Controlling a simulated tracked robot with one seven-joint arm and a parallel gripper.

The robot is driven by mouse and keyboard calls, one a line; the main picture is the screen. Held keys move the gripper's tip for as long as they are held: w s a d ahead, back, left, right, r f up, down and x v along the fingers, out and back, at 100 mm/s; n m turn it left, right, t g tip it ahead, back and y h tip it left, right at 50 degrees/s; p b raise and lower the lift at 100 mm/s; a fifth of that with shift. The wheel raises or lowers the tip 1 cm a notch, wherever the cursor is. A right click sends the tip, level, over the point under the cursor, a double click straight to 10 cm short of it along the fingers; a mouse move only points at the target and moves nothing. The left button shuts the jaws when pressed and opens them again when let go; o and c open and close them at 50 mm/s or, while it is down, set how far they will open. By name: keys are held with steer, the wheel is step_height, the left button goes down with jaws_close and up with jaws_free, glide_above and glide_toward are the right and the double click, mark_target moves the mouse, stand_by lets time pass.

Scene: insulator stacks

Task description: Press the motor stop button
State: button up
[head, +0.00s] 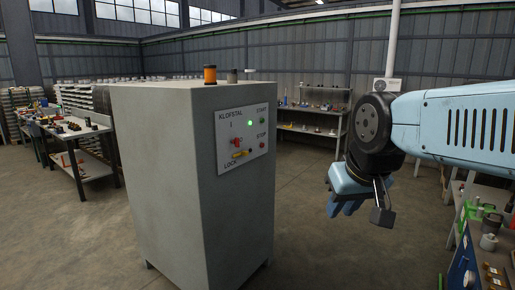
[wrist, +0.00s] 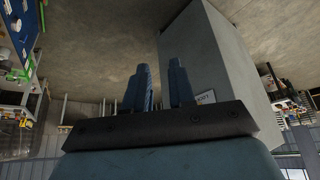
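A grey cabinet (head: 165,180) stands left of centre in the head view, with a white control panel (head: 243,136) on its right-hand face. The red stop button (head: 262,145) is at the panel's lower right, under the word STOP. A bright green start button (head: 250,123) is above it. My gripper (head: 343,210) hangs to the right of the cabinet, apart from it, fingers pointing down. In the wrist view my gripper (wrist: 160,64) shows two blue fingers with an empty gap between them. The cabinet (wrist: 215,60) is behind them there; the stop button cannot be made out.
The panel also has a red rotary switch (head: 236,142) and a yellow lock piece (head: 238,154). An orange lamp (head: 210,74) is on the cabinet top. Workbenches stand at left (head: 75,132) and right (head: 490,250), shelving (head: 312,120) behind. The floor between cabinet and gripper is clear.

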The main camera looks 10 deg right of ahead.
jaws_close()
stand_by(1.4)
